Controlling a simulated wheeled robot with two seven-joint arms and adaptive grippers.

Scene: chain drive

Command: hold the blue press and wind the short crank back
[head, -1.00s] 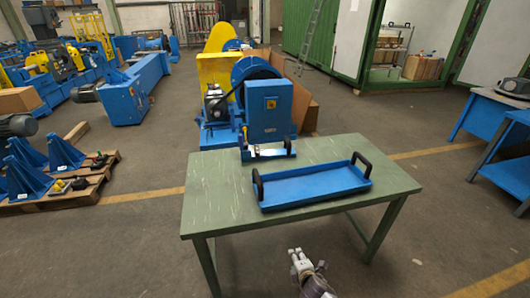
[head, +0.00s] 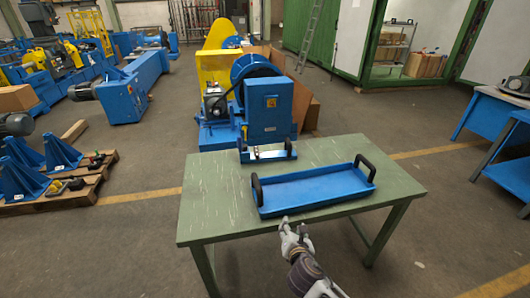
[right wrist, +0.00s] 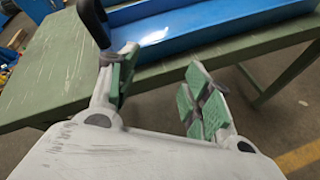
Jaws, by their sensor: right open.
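A blue box-shaped unit (head: 270,108) with a small yellow label stands at the far edge of the green table. In front of it a low blue fixture (head: 267,154) with a pale metal part and dark upright ends sits on the table. I cannot tell which of these is the press, and no short crank can be made out. My right gripper (head: 292,228) is at the table's near edge, just in front of the blue tray. In the right wrist view the gripper (right wrist: 158,78) is open, its green pads apart with nothing between them. My left gripper is not in view.
The blue tray (head: 312,199) with black end handles lies empty on the green table (head: 215,215). Its left handle (right wrist: 93,22) and wall are close to my right gripper. The table's left part is clear. A larger machine with a yellow guard (head: 215,68) stands behind.

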